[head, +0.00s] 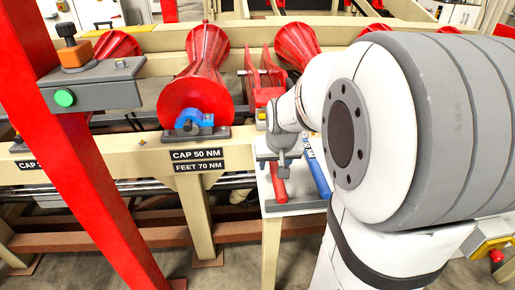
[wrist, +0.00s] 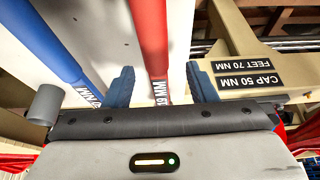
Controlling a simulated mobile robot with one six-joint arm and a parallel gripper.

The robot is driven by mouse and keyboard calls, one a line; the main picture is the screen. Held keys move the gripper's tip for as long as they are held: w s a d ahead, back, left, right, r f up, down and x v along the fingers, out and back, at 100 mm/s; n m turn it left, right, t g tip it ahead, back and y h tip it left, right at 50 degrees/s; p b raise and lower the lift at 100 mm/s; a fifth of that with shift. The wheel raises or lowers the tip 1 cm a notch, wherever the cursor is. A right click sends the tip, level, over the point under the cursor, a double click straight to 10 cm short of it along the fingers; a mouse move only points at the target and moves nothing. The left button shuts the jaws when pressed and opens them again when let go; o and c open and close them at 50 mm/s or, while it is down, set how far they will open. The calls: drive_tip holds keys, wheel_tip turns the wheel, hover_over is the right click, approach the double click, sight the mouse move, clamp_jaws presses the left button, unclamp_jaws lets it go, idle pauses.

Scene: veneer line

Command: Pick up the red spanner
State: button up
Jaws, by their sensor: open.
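The red spanner (head: 279,185) lies on a small pale stand, its lower part showing below my gripper (head: 281,160) in the head view. In the wrist view the red handle (wrist: 151,35) runs down between the two blue fingers of my gripper (wrist: 160,84). The fingers are apart, one on each side of the red spanner, with gaps visible. A white label on the spanner is partly hidden by the gripper body. A blue spanner (head: 317,174) lies to the right of the red one; it also shows at the left of the wrist view (wrist: 52,40).
The stand has a dark grey front edge (head: 295,208). A beige rail bears a sign reading CAP 50 NM, FEET 70 NM (head: 198,161). Red rollers (head: 207,65) stand behind it. A red post (head: 85,175) with a button box (head: 90,90) rises at the left.

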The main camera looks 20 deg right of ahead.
sight(276, 168)
drive_tip(key=x, duration=0.4)
drive_tip(key=shift+s+d+f, duration=0.1)
drive_tip(key=shift+s+f, duration=0.2)
drive_tip(key=shift+s, duration=0.05)
clamp_jaws()
drive_tip(key=shift+r, duration=0.1)
